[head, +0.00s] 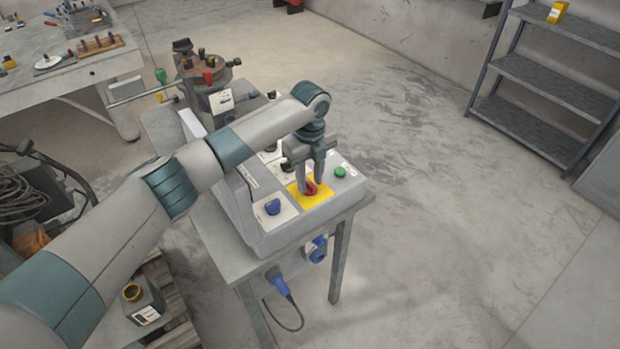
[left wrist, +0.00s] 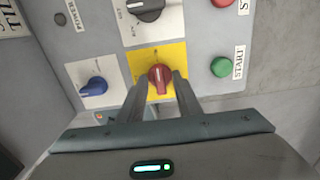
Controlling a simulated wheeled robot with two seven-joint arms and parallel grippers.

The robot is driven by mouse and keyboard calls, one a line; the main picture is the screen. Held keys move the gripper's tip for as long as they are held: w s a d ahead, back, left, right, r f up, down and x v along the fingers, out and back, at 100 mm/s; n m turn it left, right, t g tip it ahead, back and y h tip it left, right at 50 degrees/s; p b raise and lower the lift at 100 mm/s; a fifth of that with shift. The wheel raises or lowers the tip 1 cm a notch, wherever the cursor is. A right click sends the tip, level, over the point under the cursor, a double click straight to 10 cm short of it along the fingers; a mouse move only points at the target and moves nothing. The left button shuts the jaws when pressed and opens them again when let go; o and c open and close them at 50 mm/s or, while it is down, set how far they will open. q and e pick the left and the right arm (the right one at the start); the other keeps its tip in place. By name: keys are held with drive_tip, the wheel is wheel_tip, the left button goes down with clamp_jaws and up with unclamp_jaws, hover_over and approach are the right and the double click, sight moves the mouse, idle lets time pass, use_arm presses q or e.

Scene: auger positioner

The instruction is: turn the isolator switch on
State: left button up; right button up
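The isolator switch is a red rotary knob on a yellow plate (head: 325,196) on the sloped top of a grey control box. In the left wrist view the red knob (left wrist: 160,77) sits mid-plate, its raised grip running roughly up and down the picture. My left gripper (head: 311,184) points down over it, one finger on each side of the knob. The fingers stand apart about as wide as the knob; firm contact does not show. They hide part of the yellow plate (left wrist: 172,49). My right gripper is not in view.
Close by on the box are a blue knob (head: 272,207), a green button (head: 339,172) and a dark grey knob (left wrist: 148,8). A red button (left wrist: 222,2) shows at the wrist view's top edge. The box stands on a metal table; floor to its right is clear.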

sight(310, 183)
use_arm(q)
wheel_tip(310, 183, up, 17)
drive_tip(key=b, duration=0.4)
drive_tip(key=shift+r+b, duration=0.15)
drive_tip(key=shift+b, duration=0.15)
drive_tip(key=shift+s, duration=0.1)
